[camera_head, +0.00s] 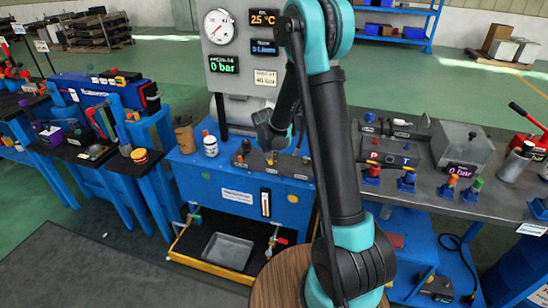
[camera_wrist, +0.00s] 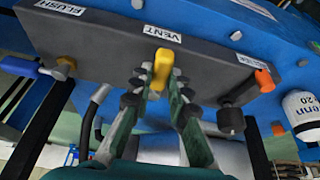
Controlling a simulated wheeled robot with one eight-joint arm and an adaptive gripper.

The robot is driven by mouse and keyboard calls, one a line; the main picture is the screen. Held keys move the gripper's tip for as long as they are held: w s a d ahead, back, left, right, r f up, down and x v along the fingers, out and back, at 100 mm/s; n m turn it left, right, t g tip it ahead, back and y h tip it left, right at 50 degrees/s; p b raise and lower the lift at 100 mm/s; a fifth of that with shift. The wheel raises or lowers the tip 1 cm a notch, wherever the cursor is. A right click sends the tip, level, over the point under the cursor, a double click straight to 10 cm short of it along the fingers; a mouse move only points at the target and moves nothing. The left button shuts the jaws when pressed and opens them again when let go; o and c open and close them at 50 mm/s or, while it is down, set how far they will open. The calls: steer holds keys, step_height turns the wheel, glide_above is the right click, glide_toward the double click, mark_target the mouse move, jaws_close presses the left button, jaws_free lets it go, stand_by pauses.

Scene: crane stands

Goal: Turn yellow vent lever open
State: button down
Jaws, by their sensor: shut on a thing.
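The yellow vent lever (camera_wrist: 162,68) is in the middle of the wrist view, just below the VENT label (camera_wrist: 162,34) on a dark grey block (camera_wrist: 100,42). It points down in the picture, towards my gripper. My gripper (camera_wrist: 159,80) is shut on the lever, with one dark green finger on each side of it. The lower part of the lever is between the fingers. In the head view the dark block (camera_head: 288,168) sits on the blue bench, with my wrist just above it. My arm hides part of that area, and the lever is too small there to read its angle.
A blue lever (camera_wrist: 20,68) is left of the VENT position, below the FLUSH label (camera_wrist: 60,8). An orange-tipped lever (camera_wrist: 263,82) and a white bottle (camera_wrist: 303,115) are on the right. A gauge panel (camera_head: 240,50) stands behind the bench, showing 0 bar.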

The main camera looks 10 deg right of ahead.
steer(key=shift+a+m, duration=0.25)
steer(key=shift+m, duration=0.15)
steer(key=c, duration=1.4)
jaws_free()
steer(key=shift+w, duration=0.1)
steer(key=shift+c, duration=0.2)
steer(key=v, duration=1.2)
steer(key=shift+a, duration=0.2)
steer(key=s+d+f+n, duration=0.1)
steer(key=s+d, duration=0.3)
steer(key=s, duration=0.5)
steer(key=s+d+f+n+y, duration=0.1)
steer(key=s+d, duration=0.3)
steer(key=s, duration=0.5)
steer(key=s+d+f+n, duration=0.1)
steer(key=s+d, duration=0.4)
steer(key=s, duration=0.5)
steer(key=shift+f+n, duration=0.25)
steer(key=shift+n, duration=0.55)
